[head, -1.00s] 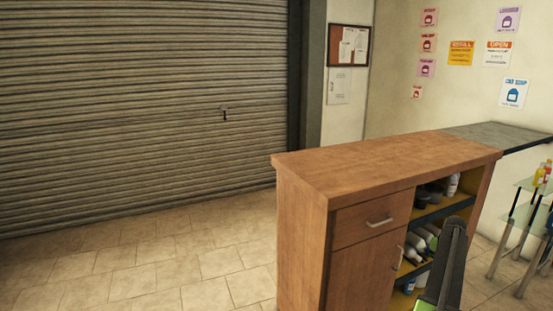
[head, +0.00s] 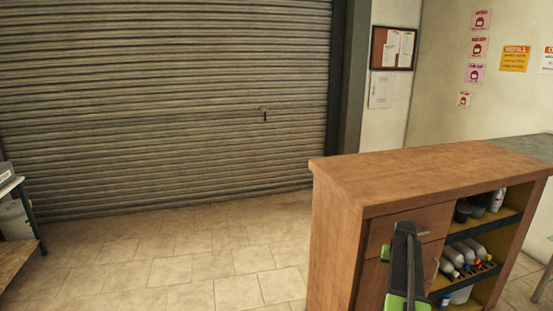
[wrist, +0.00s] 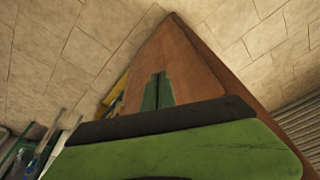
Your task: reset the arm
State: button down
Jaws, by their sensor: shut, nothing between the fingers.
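My arm (head: 403,262), dark with bright green parts, stands upright at the lower right of the head view, in front of the wooden counter's drawer and door. My gripper (wrist: 158,92) shows in the wrist view as two narrow dark green fingers side by side, shut and empty. The counter's brown wood lies behind the fingers there. My own broad green and black arm part fills the bottom of the wrist view. In the head view I cannot make out the fingertips.
The wooden counter (head: 430,175) fills the right, its open shelves holding bottles (head: 470,252) and dark containers. A roller shutter (head: 160,110) spans the back. A table edge (head: 12,187) shows at far left. The tiled floor (head: 190,265) between is clear.

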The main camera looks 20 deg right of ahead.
jog(key=w+a+r+n+y+p, duration=0.1)
jog(key=w+a+n, duration=0.1)
jog(key=a, duration=1.4)
jog(key=w+a+r+n+p, duration=0.1)
jog(key=a+r+n+p, duration=0.1)
jog(key=a, duration=1.3)
jog(key=s+a+n+g, duration=0.1)
jog(key=s+a+n, duration=0.1)
jog(key=a, duration=0.9)
jog(key=s+a+r+n+g+p, duration=0.1)
jog(key=s+a, duration=0.4)
jog(key=a, duration=0.6)
jog(key=shift+a+r+n+y, duration=0.2)
jog(key=shift+a+n+y, duration=0.1)
jog(key=shift+a+n, duration=0.1)
jog(key=shift+s, duration=0.1)
